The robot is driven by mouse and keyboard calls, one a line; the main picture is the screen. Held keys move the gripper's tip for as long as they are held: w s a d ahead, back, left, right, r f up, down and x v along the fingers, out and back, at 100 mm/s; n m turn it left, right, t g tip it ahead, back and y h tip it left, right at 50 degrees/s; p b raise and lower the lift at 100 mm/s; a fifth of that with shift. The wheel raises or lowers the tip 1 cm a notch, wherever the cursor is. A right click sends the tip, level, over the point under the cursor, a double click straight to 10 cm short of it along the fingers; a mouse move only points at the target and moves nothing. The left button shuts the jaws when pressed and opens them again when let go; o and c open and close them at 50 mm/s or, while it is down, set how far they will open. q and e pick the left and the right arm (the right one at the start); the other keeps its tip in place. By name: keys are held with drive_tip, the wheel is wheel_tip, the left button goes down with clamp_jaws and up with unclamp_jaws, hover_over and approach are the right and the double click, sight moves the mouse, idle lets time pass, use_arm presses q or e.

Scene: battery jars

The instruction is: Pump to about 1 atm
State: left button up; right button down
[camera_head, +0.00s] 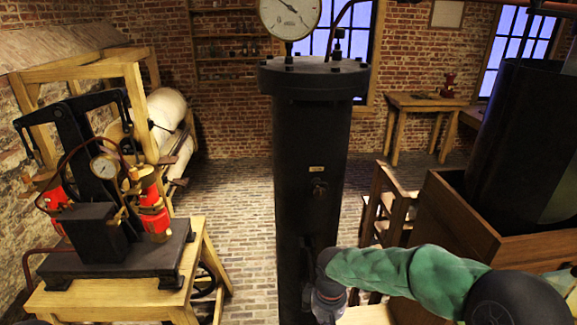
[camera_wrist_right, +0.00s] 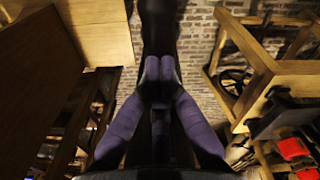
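A tall black iron cylinder (camera_head: 312,140) with a bolted lid stands in the middle of the head view. A round white dial gauge (camera_head: 290,14) with a thin needle sits on top; its reading is too small to tell. A small fitting (camera_head: 319,188) is on its front. My right gripper (camera_head: 328,300) is low at the cylinder's right edge. In the right wrist view its purple-grey fingertips (camera_wrist_right: 159,72) are together, in front of a dark upright shape (camera_wrist_right: 157,30). I see nothing clearly held between them. My left gripper is out of view.
A wooden table (camera_head: 110,295) at left carries a black pump machine (camera_head: 95,235) with red cylinders and a small gauge (camera_head: 104,166). A wooden crate (camera_head: 455,215) with a dark vessel stands at right. Brick floor (camera_head: 235,215) is open between table and cylinder.

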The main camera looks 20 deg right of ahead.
wheel_tip(320, 180, down, 6)
drive_tip(key=b, duration=0.4)
drive_tip(key=shift+f, duration=0.2)
drive_tip(key=shift+r+p, duration=0.3)
drive_tip(key=shift+r, duration=0.05)
wheel_tip(320, 180, up, 13)
drive_tip(key=p, duration=0.9)
drive_tip(key=shift+f, duration=0.1)
wheel_tip(320, 180, up, 4)
drive_tip(key=p, duration=0.3)
